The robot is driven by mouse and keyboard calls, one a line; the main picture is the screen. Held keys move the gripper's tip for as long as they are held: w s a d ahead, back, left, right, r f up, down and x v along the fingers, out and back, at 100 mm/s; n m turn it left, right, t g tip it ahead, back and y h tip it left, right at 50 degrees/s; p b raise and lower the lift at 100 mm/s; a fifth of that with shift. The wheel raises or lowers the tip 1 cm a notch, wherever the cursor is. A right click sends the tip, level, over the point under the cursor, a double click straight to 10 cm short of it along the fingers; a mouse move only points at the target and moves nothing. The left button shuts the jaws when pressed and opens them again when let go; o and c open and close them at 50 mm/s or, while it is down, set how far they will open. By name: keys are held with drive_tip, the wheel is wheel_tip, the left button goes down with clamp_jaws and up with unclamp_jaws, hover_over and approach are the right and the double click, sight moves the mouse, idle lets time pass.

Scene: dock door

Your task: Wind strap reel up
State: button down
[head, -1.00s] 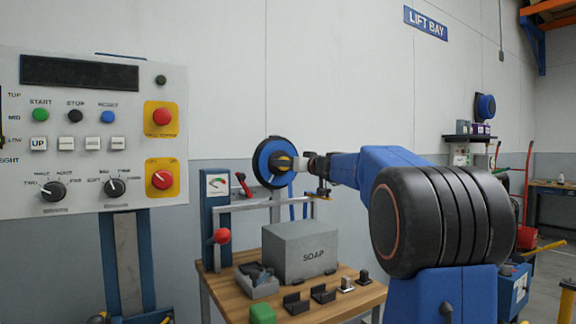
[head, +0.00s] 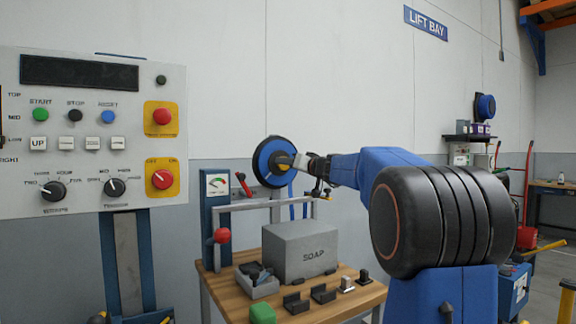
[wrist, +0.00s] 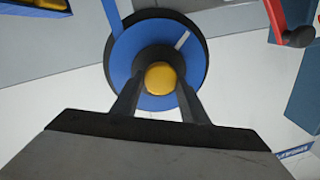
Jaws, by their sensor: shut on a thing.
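The strap reel (head: 267,164) is a blue disc with a black rim, mounted upright above the back of the wooden bench. A white mark shows on its blue face in the wrist view (wrist: 182,40). A yellow knob (wrist: 160,78) stands at its black hub. My gripper (head: 300,162) reaches the reel from the right. In the wrist view its two dark fingers (wrist: 158,92) are shut on the yellow knob, one on each side. The far side of the reel is hidden.
A grey box marked SOAP (head: 300,250) sits on the wooden bench (head: 340,302) below the reel. A red-handled lever (head: 243,184) and a red ball knob (head: 221,236) are left of the reel. A control panel (head: 95,135) stands at the left.

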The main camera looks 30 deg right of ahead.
drive_tip(key=m+h, duration=0.1)
drive_tip(key=m, duration=0.8)
drive_tip(key=m+h, duration=0.1)
drive_tip(key=m, duration=0.9)
drive_tip(key=m+h, duration=0.1)
drive_tip(key=m, duration=0.8)
drive_tip(key=shift+a+f+m+t, duration=0.25)
drive_tip(key=shift+f+m+t, duration=0.05)
drive_tip(key=c, duration=1.1)
unclamp_jaws()
drive_tip(key=shift+s, duration=0.15)
